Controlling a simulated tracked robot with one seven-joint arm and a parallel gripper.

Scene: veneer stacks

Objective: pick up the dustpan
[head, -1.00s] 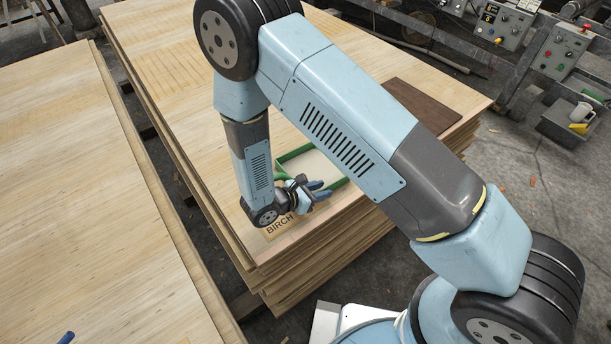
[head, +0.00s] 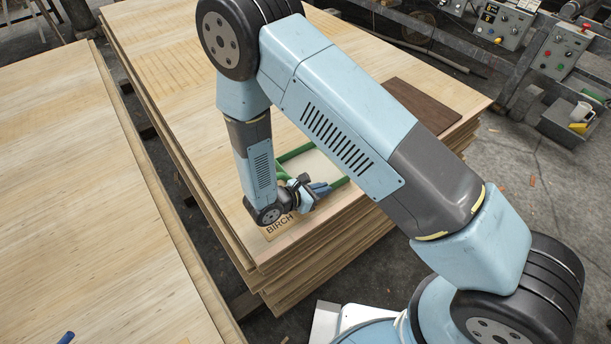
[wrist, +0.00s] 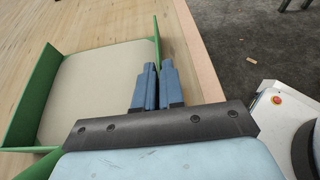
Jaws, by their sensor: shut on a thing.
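The dustpan (head: 297,151) has green walls and a pale beige floor. It lies on the near end of the birch veneer stack, partly hidden behind my arm in the head view. In the wrist view the dustpan (wrist: 95,95) fills the left side, with its far side showing no wall. My gripper (head: 321,188) is at its near wall in the head view. In the wrist view the blue fingers of my gripper (wrist: 157,80) are shut on the right-hand green wall, one finger on each side. The dustpan appears to rest on the stack.
The veneer stack (head: 160,60) carries a dark brown sheet (head: 435,103) at right and a BIRCH label (head: 280,225) by my wrist. Another stack (head: 80,190) stands at left across a narrow gap. Machinery with control boxes (head: 505,22) is at the back right.

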